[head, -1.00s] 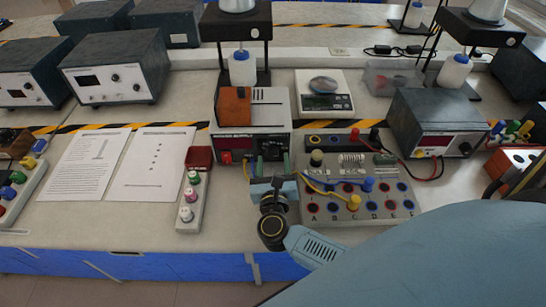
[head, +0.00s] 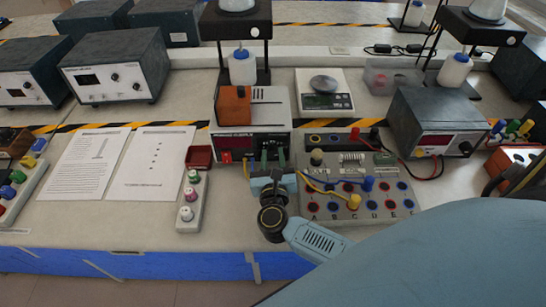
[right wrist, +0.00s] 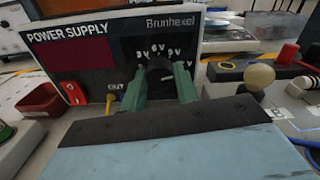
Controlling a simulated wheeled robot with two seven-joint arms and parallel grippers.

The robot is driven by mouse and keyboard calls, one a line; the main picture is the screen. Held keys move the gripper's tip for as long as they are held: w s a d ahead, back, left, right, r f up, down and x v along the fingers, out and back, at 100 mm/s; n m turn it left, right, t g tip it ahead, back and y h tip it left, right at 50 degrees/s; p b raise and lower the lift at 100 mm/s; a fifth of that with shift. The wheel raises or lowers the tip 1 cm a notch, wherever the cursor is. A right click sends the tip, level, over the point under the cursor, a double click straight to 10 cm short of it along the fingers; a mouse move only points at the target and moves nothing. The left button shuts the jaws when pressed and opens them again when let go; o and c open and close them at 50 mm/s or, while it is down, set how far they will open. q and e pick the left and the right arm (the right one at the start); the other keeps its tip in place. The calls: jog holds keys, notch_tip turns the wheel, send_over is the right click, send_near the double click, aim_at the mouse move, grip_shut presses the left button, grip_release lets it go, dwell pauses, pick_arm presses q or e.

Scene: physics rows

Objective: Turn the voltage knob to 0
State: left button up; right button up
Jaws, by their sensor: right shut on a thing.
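The power supply (head: 252,144) stands at the middle of the bench, its dark front panel towards me. In the right wrist view its panel (right wrist: 90,62) reads "POWER SUPPLY", with voltage marks around the knob. The voltage knob (right wrist: 159,73) is dark and sits between my green fingertips, which cover its sides. Its pointer cannot be made out. My right gripper (head: 274,157) is at the panel's right part, shut on the knob; it also shows in the right wrist view (right wrist: 160,85). My left gripper is not in view.
A red switch (right wrist: 72,92) and a yellow lead (right wrist: 109,103) are on the panel left of the knob. A circuit board (head: 330,213) with plugs and leads lies close on the right. A red tray (head: 198,158) and a strip of knobs (head: 189,207) lie left.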

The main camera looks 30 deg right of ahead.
jog(key=n+p, duration=0.1)
jog(key=n, duration=0.2)
jog(key=shift+n+p, duration=0.3)
jog(key=shift+n, duration=0.1)
jog(key=shift+n+p, duration=0.45)
jog(key=shift+n, duration=0.95)
jog(key=o, duration=1)
jog(key=shift+s, duration=0.1)
jog(key=v, duration=1.3)
jog(key=shift+s+b, duration=0.15)
jog(key=shift+b, duration=0.25)
